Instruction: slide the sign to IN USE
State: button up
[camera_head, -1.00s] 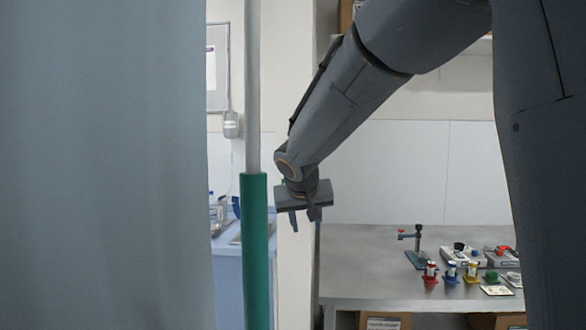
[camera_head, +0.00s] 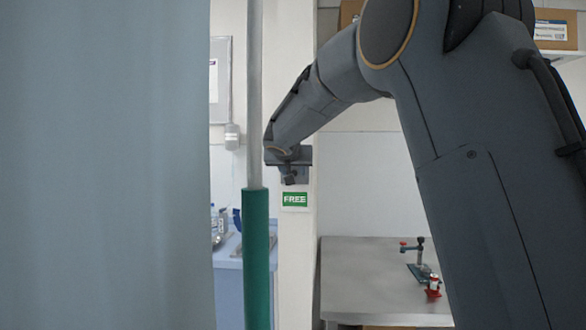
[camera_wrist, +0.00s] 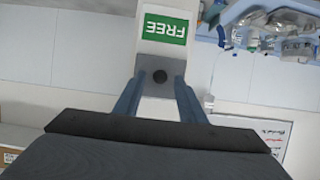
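A green sign plate with white letters reading FREE (camera_head: 295,199) is on the pale post in the head view. It shows upside down in the wrist view (camera_wrist: 165,28). My gripper (camera_head: 290,180) is in front of the post, just above the sign in the head view.
A green-sleeved pole (camera_head: 256,255) and a grey-blue curtain (camera_head: 110,165) stand to the left of the post. A metal table (camera_head: 365,280) with a small stand (camera_head: 420,260) and a red item (camera_head: 433,288) is at the lower right.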

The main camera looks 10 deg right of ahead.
jog(key=shift+w+d+f, duration=0.1)
jog(key=shift+w+f, duration=0.05)
jog(key=shift+w, duration=0.1)
grip_shut()
notch_tip(320, 180, down, 10)
jog(key=b, duration=1.3)
jog(key=shift+r+b, duration=0.25)
jog(key=shift+b, duration=0.05)
jog(key=shift+f, duration=0.1)
grip_release()
